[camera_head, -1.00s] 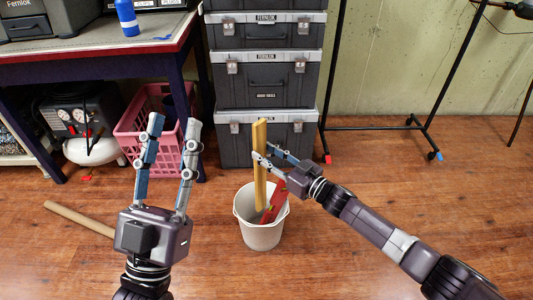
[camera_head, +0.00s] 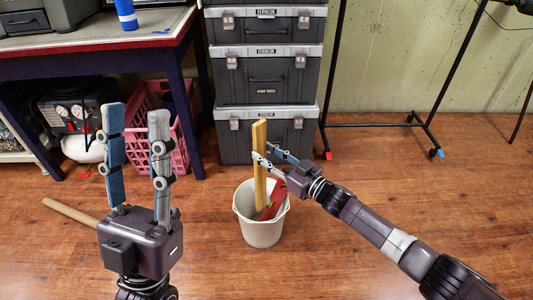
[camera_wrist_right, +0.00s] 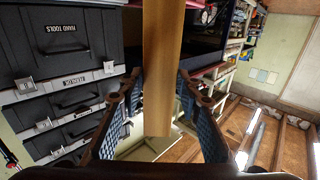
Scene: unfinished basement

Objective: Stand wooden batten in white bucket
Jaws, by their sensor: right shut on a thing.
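The wooden batten (camera_head: 260,165) is a yellow-brown strip standing nearly upright, its lower end inside the white bucket (camera_head: 262,232) on the floor. My right gripper (camera_head: 263,153) is shut on the batten above the bucket rim. In the right wrist view the batten (camera_wrist_right: 163,60) runs between the two fingers of the right gripper (camera_wrist_right: 160,78). The batten's lower end is hidden inside the bucket. My left gripper (camera_head: 137,110) is open and empty, fingers pointing up, to the left of the bucket.
A red object (camera_head: 273,201) leans in the bucket beside the batten. A round wooden rod (camera_head: 70,214) lies on the floor at left. Stacked black toolboxes (camera_head: 266,75), a pink crate (camera_head: 180,145) and a workbench (camera_head: 100,45) stand behind. Floor at right is mostly clear.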

